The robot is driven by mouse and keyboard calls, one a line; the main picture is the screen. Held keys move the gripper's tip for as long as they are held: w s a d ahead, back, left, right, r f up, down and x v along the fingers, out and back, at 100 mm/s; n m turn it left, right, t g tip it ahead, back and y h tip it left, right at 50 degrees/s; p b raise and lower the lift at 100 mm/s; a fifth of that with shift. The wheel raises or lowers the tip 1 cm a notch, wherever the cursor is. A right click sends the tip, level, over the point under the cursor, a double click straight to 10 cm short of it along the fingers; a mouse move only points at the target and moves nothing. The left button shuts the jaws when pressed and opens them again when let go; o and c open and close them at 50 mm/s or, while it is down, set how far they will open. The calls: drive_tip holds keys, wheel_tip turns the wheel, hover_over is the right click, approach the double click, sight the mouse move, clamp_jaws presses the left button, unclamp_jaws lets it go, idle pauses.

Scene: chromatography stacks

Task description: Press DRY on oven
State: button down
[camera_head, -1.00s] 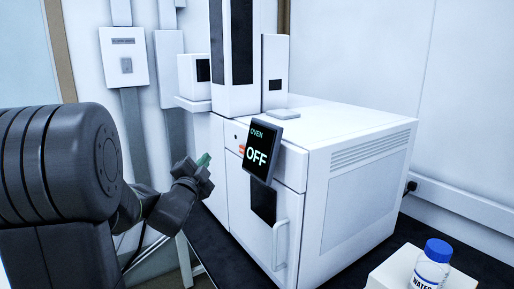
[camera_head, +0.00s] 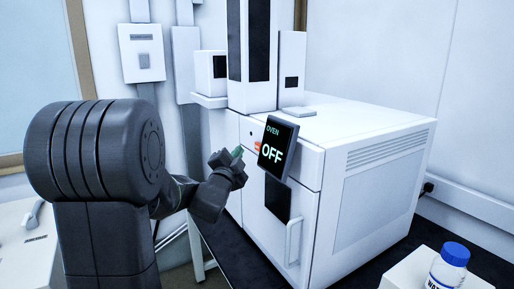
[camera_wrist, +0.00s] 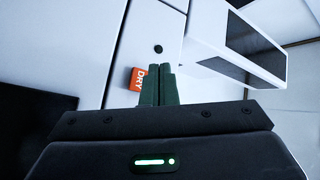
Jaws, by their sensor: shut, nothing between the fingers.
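The white oven (camera_head: 365,200) stands on a dark bench, and its tilted display (camera_head: 277,148) reads "OVEN OFF". The orange DRY button (camera_head: 257,146) is on the oven's front panel, left of the display. In the wrist view the DRY button (camera_wrist: 137,78) shows just left of my fingertips, partly hidden behind them. My gripper (camera_head: 238,152) is shut and empty, with its green fingers pointing at the panel near the button. In the wrist view my gripper (camera_wrist: 158,70) shows its fingers together. I cannot tell whether they touch the panel.
A small dark round knob (camera_wrist: 158,49) is on the panel close to the fingertips. The display juts out right of the button. An oven door handle (camera_head: 293,241) is below. A water bottle (camera_head: 448,266) with a blue cap stands at lower right on a white block.

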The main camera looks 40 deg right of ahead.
sight(258, 147)
drive_tip(key=shift+s+d+b, duration=0.2)
drive_tip(key=shift+d+b, duration=0.65)
drive_tip(key=shift+d, duration=0.7)
drive_tip(key=shift+d+f, duration=0.1)
drive_tip(key=shift+d, duration=0.05)
idle(0.8)
drive_tip(key=shift+d+b, duration=0.25)
drive_tip(key=shift+b, duration=0.3)
drive_tip(key=shift+s+d+b, duration=0.1)
drive_tip(key=shift+d+b, duration=0.25)
drive_tip(key=shift+d, duration=0.05)
idle(0.3)
drive_tip(key=shift+a, duration=0.8)
